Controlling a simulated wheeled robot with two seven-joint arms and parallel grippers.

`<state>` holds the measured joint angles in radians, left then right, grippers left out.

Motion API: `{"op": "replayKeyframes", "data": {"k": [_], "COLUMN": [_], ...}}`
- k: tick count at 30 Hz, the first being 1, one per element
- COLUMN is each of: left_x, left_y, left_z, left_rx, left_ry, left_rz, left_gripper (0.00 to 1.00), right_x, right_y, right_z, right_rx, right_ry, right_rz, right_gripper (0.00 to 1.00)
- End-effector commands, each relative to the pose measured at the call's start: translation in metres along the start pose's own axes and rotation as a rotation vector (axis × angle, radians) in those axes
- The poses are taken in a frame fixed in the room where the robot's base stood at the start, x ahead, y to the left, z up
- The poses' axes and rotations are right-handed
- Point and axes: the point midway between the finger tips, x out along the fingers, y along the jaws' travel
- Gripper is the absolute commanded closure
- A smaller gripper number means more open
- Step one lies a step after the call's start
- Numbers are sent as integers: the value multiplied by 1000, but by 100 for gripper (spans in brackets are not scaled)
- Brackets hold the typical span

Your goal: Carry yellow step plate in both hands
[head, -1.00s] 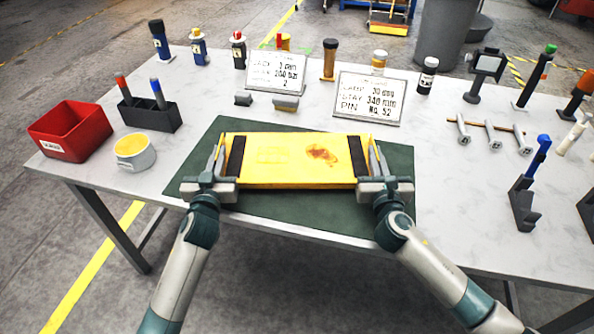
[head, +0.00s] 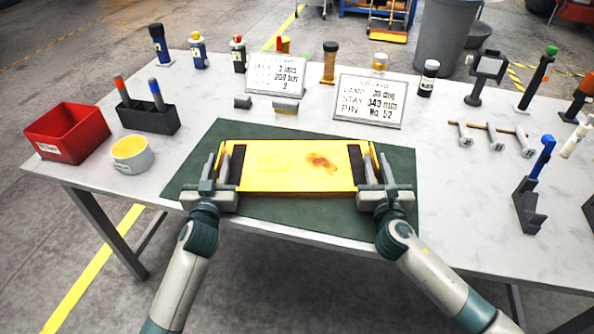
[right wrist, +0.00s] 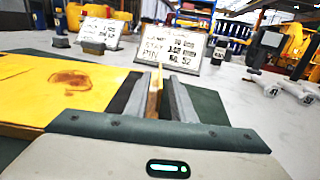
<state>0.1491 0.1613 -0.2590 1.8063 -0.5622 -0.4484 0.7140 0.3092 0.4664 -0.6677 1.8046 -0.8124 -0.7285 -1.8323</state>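The yellow step plate (head: 280,163) has dark grip strips near both ends, a brown stain and upright end flanges. It is level over the green mat (head: 400,165); I cannot tell whether it touches the mat. My left gripper (head: 214,168) has its fingers closed around the plate's left flange. My right gripper (head: 374,168) has its fingers closed around the right flange. In the right wrist view, the plate (right wrist: 65,85) lies at the left, with its flange between the fingers of the right gripper (right wrist: 159,90). The fingers partly hide the flanges.
Two signs (head: 277,75) (head: 370,99) and small grey blocks (head: 285,106) stand behind the plate. A red bin (head: 68,132), white-and-yellow cup (head: 133,154) and dark marker holder (head: 149,118) stand left. A blue-handled tool in a dark stand (head: 528,195) is at right.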

Motion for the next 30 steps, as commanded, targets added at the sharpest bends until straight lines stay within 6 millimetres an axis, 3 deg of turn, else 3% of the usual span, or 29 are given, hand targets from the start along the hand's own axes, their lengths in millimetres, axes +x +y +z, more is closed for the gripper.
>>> {"op": "replayKeyframes", "data": {"k": [8, 21, 30], "left_x": [-18, -90, -118], "left_y": [0, 0, 0], "left_z": [1, 1, 0], "left_rx": [-2, -2, -1], "left_ry": [-1, -1, -1], "left_rz": [1, 0, -1], "left_gripper": [77, 77, 77], "right_x": [0, 0, 0], "right_y": [1, 1, 1], "right_z": [0, 0, 0], "right_rx": [1, 1, 1], "right_ry": [0, 0, 0], "right_rz": [1, 1, 1], "right_gripper": [77, 77, 77]}}
